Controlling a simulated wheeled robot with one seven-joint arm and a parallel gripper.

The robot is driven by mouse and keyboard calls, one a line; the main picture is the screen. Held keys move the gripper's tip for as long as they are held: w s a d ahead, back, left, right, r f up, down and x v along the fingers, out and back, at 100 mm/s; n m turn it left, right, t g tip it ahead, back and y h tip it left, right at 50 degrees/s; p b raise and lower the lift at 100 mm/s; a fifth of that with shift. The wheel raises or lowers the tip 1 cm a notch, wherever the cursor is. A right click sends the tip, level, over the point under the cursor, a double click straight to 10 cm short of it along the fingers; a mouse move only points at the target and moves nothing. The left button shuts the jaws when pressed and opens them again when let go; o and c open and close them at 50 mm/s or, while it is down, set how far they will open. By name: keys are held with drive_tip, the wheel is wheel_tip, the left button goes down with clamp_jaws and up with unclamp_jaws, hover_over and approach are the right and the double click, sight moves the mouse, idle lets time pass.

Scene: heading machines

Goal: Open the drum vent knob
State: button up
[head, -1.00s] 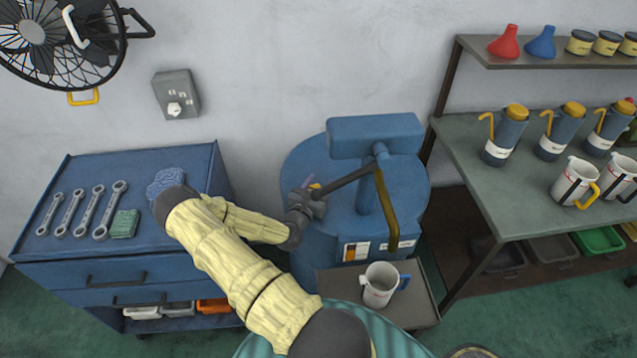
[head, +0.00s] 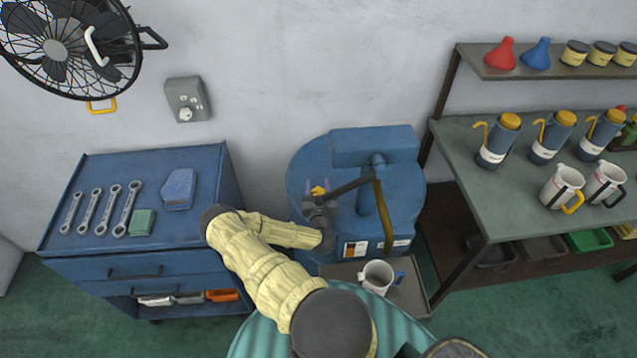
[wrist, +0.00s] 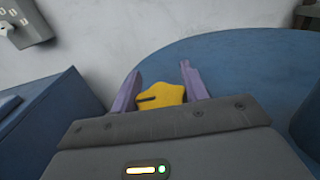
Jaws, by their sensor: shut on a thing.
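The drum vent knob (head: 319,190) is a small yellow lobed knob on top of the blue drum (head: 303,163), toward its left side. In the wrist view the yellow knob (wrist: 161,96) sits between two purple fingers, with a dark slot mark on its left part. My gripper (head: 317,188) is over the drum top with its fingers around the knob, shut on it. It also shows in the wrist view (wrist: 158,90). The knob's lower part is hidden behind the gripper body.
A pump with a dark lever (head: 352,186) and an olive strap (head: 384,215) stands close right of my gripper. A mug (head: 376,277) is on a small tray (head: 412,290) in front. A blue tool cabinet (head: 150,215) stands left, a shelf bench (head: 500,215) right.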

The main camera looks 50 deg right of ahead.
idle(0.3)
drive_tip(key=o, duration=1)
drive_tip(key=shift+a, duration=0.1)
drive_tip(key=b+v, duration=0.3)
drive_tip(key=v, duration=1.4)
drive_tip(key=shift+b, duration=0.4)
drive_tip(key=shift+s+a, duration=0.1)
